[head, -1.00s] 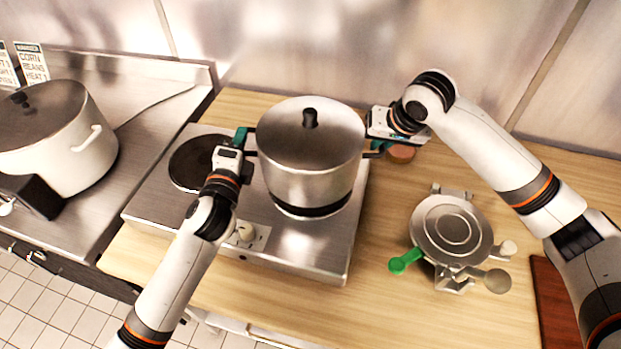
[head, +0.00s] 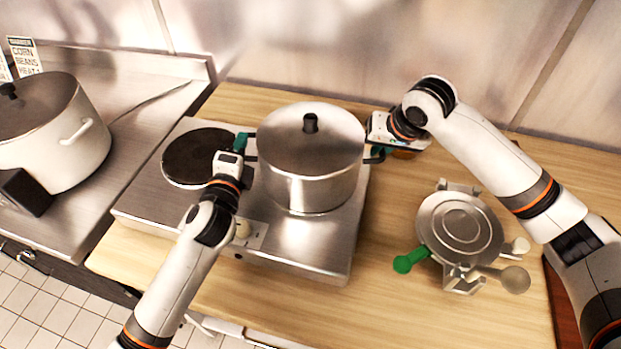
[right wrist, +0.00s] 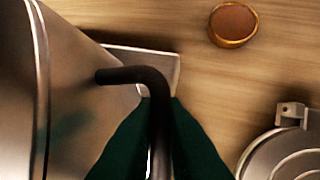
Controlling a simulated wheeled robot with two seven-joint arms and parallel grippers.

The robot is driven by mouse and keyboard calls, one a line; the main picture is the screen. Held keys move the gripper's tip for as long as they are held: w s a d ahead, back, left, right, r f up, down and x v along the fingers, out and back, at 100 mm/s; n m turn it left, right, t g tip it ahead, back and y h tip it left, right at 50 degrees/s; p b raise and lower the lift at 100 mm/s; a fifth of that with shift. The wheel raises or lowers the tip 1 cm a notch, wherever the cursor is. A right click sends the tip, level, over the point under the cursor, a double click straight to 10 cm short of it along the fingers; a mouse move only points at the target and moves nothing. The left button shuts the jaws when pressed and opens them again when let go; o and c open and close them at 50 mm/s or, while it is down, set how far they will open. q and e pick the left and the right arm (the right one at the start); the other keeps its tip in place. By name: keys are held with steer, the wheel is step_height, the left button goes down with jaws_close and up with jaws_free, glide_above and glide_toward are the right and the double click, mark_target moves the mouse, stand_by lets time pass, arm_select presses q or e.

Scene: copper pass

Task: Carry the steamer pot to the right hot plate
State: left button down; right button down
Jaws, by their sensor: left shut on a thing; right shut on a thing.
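The steel steamer pot (head: 305,190) with a dark lid knob is upright over the right side of the double hot-plate unit (head: 315,245). The right hot plate is hidden beneath it; I see no clear gap under the pot. My left gripper (head: 246,143) is shut on the pot's left handle. My right gripper (head: 378,152) is shut on its right handle. In the right wrist view, the green fingers (right wrist: 160,140) close around the dark bent handle (right wrist: 135,75), next to the pot's wall (right wrist: 18,110). The left hot plate (head: 190,165) is bare.
A round metal press (head: 460,228) with a green handle (head: 410,260) stands right of the unit on the wooden counter. A small round brown-topped item (right wrist: 233,22) lies behind my right gripper. Another large pot (head: 60,140) stands on the steel counter at left.

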arm_select(q)
steer(key=shift+a+f, duration=0.1)
steer(key=shift+f, duration=0.2)
arm_select(e)
steer(key=shift+d+f, duration=0.1)
steer(key=shift+f, duration=0.2)
arm_select(q)
steer(key=c, duration=1.5)
jaws_free()
arm_select(e)
steer(key=c, duration=1.5)
jaws_free()
arm_select(q)
steer(key=shift+s, duration=0.1)
arm_select(e)
steer(key=shift+s+r, duration=0.1)
arm_select(q)
steer(key=s, duration=0.8)
steer(key=s+a, duration=0.1)
steer(key=s, duration=0.2)
steer(key=shift+s+r, duration=0.15)
steer(key=shift+s, duration=0.25)
arm_select(e)
steer(key=v, duration=1.2)
arm_select(q)
steer(key=shift+s, duration=0.1)
